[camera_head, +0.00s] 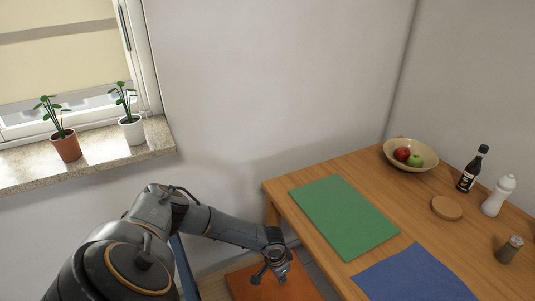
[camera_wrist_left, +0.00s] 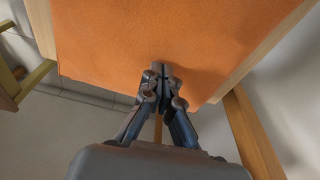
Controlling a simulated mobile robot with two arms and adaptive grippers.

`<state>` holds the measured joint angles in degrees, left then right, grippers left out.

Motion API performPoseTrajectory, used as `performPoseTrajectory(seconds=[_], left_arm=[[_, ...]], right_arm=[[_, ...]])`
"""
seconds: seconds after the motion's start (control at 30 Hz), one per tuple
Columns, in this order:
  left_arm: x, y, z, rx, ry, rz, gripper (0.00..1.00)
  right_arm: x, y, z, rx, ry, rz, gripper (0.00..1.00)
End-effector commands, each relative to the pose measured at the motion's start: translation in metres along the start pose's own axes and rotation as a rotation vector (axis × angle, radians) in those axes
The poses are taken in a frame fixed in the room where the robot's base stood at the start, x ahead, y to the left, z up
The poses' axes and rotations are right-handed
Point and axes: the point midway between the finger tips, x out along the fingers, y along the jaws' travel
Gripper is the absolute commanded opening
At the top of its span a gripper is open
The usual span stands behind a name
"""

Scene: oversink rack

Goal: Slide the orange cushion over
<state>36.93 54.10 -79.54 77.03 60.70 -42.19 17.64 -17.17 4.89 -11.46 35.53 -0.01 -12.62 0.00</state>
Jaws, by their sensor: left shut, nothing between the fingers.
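The orange cushion (camera_head: 292,284) lies low beside the wooden table, at the bottom middle of the head view. In the left wrist view the cushion (camera_wrist_left: 170,30) fills the upper middle, with a light wooden edge along its sides. My left gripper (camera_head: 268,275) is over the cushion in the head view. In the wrist view its fingertips (camera_wrist_left: 161,70) are together, empty, and overlap the cushion's near edge. I cannot tell whether they touch it. My right gripper is not in view.
The wooden table (camera_head: 285,207) stands right of my left arm, its edge close to the gripper. It holds a green mat (camera_head: 345,217), a blue cloth (camera_head: 412,276), a fruit bowl (camera_head: 426,164) and bottles. Potted plants (camera_head: 66,146) stand on the windowsill.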

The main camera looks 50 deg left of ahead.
Motion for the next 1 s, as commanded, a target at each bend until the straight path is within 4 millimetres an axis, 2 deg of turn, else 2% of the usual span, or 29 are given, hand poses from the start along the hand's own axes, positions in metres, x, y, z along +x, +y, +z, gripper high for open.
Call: performPoseTrajectory(seconds=[0.13, 0.57, 0.67, 0.8, 1.0], left_arm=[[0.014, 0.001, 0.005, 0.000, -0.003, 0.000, 0.00], [0.015, 0.000, 0.010, 0.000, -0.006, -0.001, 0.00], [0.010, 0.000, 0.025, 0.001, -0.013, -0.001, 0.00], [0.002, 0.000, 0.060, -0.001, -0.019, 0.000, 0.00], [-0.001, 0.001, 0.095, 0.000, -0.015, 0.000, 0.00]], right_arm=[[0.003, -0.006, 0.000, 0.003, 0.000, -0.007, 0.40], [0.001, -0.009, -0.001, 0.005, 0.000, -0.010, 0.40], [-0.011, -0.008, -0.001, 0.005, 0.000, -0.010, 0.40], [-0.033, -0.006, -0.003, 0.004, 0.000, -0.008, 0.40], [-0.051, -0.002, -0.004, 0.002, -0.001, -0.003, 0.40]])
